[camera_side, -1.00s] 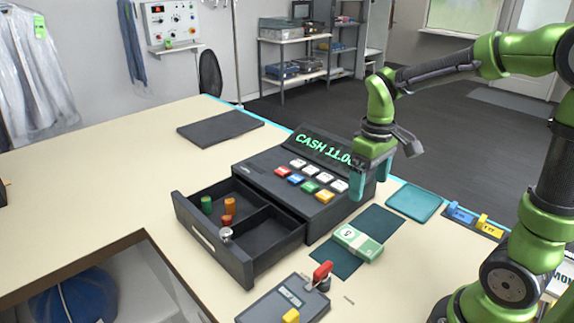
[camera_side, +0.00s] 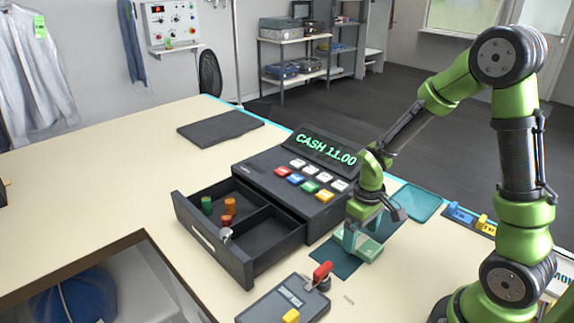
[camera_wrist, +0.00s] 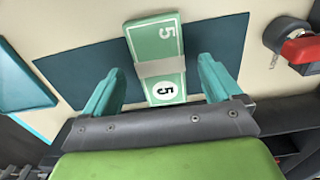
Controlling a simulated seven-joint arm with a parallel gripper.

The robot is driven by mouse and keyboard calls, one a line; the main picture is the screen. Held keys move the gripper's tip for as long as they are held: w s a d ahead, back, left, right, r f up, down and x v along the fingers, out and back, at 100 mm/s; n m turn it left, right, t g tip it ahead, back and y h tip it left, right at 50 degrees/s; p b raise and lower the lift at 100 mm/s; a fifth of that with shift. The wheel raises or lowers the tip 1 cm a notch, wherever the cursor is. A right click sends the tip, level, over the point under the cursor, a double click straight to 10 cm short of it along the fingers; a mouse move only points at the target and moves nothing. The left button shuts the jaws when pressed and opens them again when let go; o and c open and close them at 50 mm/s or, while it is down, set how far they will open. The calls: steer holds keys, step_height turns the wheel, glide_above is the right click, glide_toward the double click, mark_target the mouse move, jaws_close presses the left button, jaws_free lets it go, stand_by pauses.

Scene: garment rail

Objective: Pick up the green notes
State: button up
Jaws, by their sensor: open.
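The green notes (camera_side: 370,249) are a banded stack marked 5, lying on a dark teal mat (camera_side: 335,258) in front of the cash register. They also show in the wrist view (camera_wrist: 158,45), with a pale band around the middle. My gripper (camera_side: 358,240) is low over the stack, pointing down. In the wrist view its two teal fingers (camera_wrist: 158,82) stand apart, one on each side of the near end of the notes, with a gap on both sides. The side view partly hides the stack behind the fingers.
The cash register (camera_side: 290,178) reads CASH 11.00. Its open drawer (camera_side: 250,235) holds coloured coin stacks to the left. A card terminal (camera_side: 285,303) with a red-handled piece (camera_side: 321,272) stands at the front. A teal tray (camera_side: 418,203) lies behind to the right.

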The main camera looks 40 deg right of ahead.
mark_target(360, 241)
steer(key=shift+f, duration=0.85)
steer(key=shift+c, duration=0.4)
steer(key=c, duration=1.1)
steer(key=shift+r, duration=0.1)
steer(key=shift+r, duration=7.45)
